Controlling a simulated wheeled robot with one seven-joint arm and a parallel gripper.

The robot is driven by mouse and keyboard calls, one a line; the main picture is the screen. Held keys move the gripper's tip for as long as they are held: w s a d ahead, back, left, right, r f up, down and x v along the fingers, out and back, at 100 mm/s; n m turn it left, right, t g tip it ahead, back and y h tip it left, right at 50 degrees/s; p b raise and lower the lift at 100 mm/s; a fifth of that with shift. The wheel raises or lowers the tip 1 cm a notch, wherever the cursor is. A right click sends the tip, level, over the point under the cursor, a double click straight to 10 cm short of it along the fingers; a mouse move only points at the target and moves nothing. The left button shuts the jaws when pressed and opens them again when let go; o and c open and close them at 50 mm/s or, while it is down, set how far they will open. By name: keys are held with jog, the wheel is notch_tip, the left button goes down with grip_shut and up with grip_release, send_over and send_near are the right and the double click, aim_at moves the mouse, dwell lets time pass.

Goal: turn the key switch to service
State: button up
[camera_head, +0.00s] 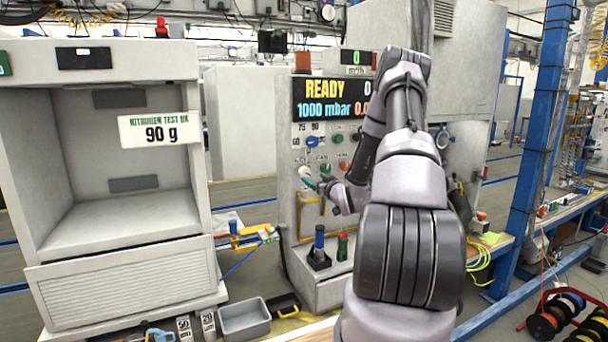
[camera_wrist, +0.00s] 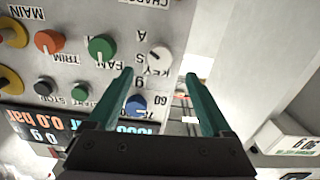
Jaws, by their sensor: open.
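The key switch is a small pale round knob (camera_wrist: 158,56) on the grey panel, beside the letters KEY, S and A in the wrist view. It also shows as a pale knob (camera_head: 304,171) at the panel's left side in the head view. Which mark it points to is too small to tell. My gripper (camera_wrist: 158,75) is open and empty, with green fingers pointing at the panel. In the wrist view the knob appears between the fingertips and slightly beyond them. I cannot tell whether they touch it. In the head view my gripper (camera_head: 318,182) is close to the knob.
A green FAN knob (camera_wrist: 102,47), an orange TRIM knob (camera_wrist: 48,42) and a blue selector (camera_wrist: 136,105) are close to the key switch. The display (camera_head: 330,98) above reads READY and 1000 mbar. A yellow handle (camera_head: 300,212) projects below. An open white cabinet (camera_head: 120,255) stands left.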

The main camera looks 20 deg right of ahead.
aim_at(305, 173)
jog(key=w, duration=0.8)
jog(key=shift+w+a, duration=0.15)
jog(key=shift+w, duration=0.25)
grip_shut()
jog(key=n, duration=0.5)
jog(key=shift+n, duration=0.4)
jog(key=n, duration=0.5)
jog(key=shift+n, duration=0.4)
